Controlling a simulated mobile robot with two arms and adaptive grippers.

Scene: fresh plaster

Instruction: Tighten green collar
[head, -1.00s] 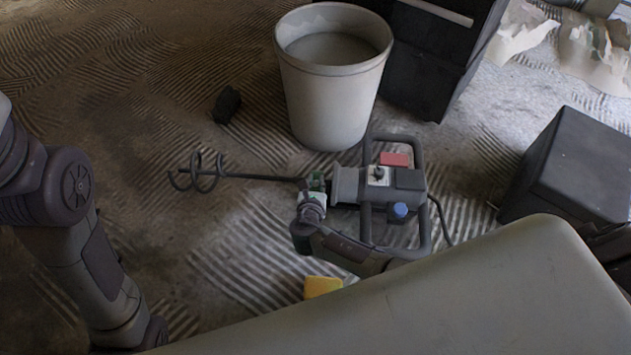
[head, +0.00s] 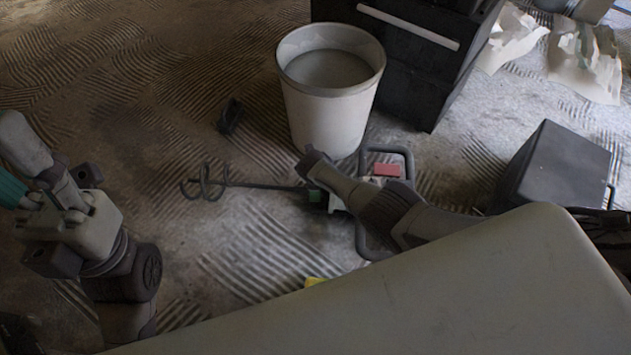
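A paddle mixer lies on its side on the floor, with its spiral paddle (head: 205,182) pointing left and its thin shaft (head: 262,186) running right. The green collar (head: 316,195) shows as a small green patch at the shaft's right end. My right arm crosses over the mixer body and hides most of it. A pale part of my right gripper (head: 336,203) shows beside the collar; its fingers are hidden, so its grip on the collar cannot be told. My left arm's end is at the far left, well away from the mixer, with a teal piece (head: 12,190) at the picture edge. Its fingers are not clear.
A pale bucket (head: 328,112) with grey contents stands behind the mixer. A black cabinet (head: 425,60) is behind it. A dark box (head: 556,165) stands at right. A small black block (head: 230,116) and a mostly hidden yellow object (head: 314,281) lie on the floor. The left floor is clear.

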